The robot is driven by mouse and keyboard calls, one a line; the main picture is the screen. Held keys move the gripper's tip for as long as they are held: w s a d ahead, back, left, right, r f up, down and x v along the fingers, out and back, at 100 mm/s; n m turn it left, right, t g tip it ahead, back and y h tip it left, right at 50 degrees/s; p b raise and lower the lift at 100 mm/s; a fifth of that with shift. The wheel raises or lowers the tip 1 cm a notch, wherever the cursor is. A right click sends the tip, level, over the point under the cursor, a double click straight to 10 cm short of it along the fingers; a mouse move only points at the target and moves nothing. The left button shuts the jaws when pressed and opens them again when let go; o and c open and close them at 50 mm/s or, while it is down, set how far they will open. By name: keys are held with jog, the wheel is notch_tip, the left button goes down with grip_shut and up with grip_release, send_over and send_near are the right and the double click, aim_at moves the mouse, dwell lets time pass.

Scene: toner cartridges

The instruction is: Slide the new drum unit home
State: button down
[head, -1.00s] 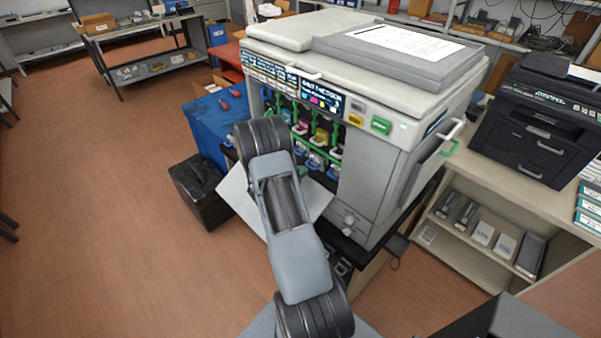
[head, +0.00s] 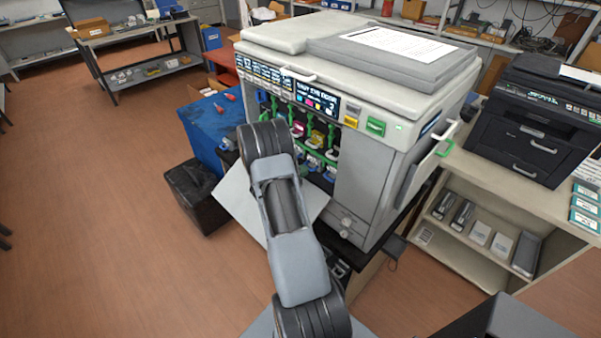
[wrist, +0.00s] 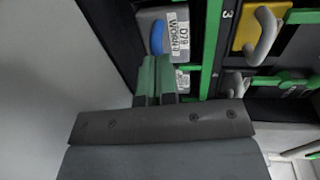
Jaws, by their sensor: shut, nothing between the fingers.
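The printer (head: 365,180) stands open at the front, with rows of coloured cartridges and green levers in its bay. In the wrist view, a grey unit with a blue grip (wrist: 157,38) sits in a slot; its rotated label seems to read "WORN". My gripper (wrist: 156,62) is shut and empty, its green fingers in front of that unit's lower edge; I cannot tell whether they touch. My arm hides the gripper and part of the bay in the head view. I cannot pick out a new drum unit.
A white open panel (head: 235,200) extends from the printer's lower front. A yellow unit with a pale hook (wrist: 262,30) and green bars are right of my fingers. A blue box (head: 205,130) and dark bin (head: 195,192) stand left. Open floor lies further left.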

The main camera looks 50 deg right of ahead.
jog(key=shift+d, duration=0.55)
jog(key=shift+w+a+p, duration=0.15)
jog(key=shift+a+p, duration=0.25)
jog(key=shift+a, duration=1.9)
jog(key=shift+w+a+p, duration=0.15)
jog(key=shift+a+p, duration=0.25)
jog(key=shift+a, duration=1.85)
